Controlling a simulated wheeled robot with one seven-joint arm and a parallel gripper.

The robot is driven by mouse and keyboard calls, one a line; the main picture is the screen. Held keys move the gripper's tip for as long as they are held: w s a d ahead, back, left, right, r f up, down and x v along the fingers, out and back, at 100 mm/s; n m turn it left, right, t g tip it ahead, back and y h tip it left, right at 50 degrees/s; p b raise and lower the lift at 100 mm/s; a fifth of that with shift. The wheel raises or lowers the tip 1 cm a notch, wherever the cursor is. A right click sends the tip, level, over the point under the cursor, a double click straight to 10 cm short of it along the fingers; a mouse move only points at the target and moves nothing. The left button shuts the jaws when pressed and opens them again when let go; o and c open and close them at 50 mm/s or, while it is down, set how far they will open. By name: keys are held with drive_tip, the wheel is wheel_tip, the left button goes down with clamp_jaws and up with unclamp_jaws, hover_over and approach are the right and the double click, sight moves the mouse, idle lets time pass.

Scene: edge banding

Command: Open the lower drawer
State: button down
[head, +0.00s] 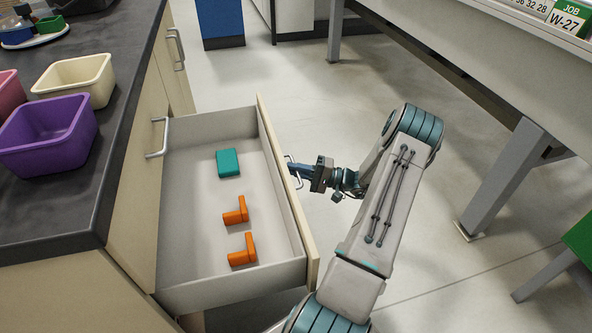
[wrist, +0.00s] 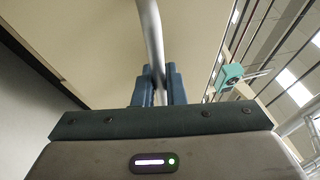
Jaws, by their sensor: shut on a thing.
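The lower drawer (head: 190,275) is pulled well out from the cabinet, so its inside shows in the head view. It holds a teal block (head: 229,163) and two orange pieces (head: 236,212). My gripper (head: 308,175) is at the outer side of the drawer front (head: 285,190). It is shut on the drawer's handle (head: 292,165). In the wrist view the blue fingers (wrist: 158,88) close around the metal handle bar (wrist: 150,32), with the pale underside or face of the drawer front behind it.
Another closed drawer or door with a handle (head: 158,138) is beside the opening. The dark counter (head: 65,215) holds a purple bin (head: 47,150) and a cream bin (head: 80,82). A white table (head: 480,65) with metal legs stands at the right. The floor between is clear.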

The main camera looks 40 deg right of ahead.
drive_tip(key=c, duration=1.5)
unclamp_jaws()
drive_tip(key=shift+d, duration=0.1)
drive_tip(key=p+v, duration=0.3)
drive_tip(key=v, duration=1)
drive_tip(key=shift+s+d, duration=0.25)
drive_tip(key=shift+s, duration=0.05)
drive_tip(key=shift+f, duration=0.1)
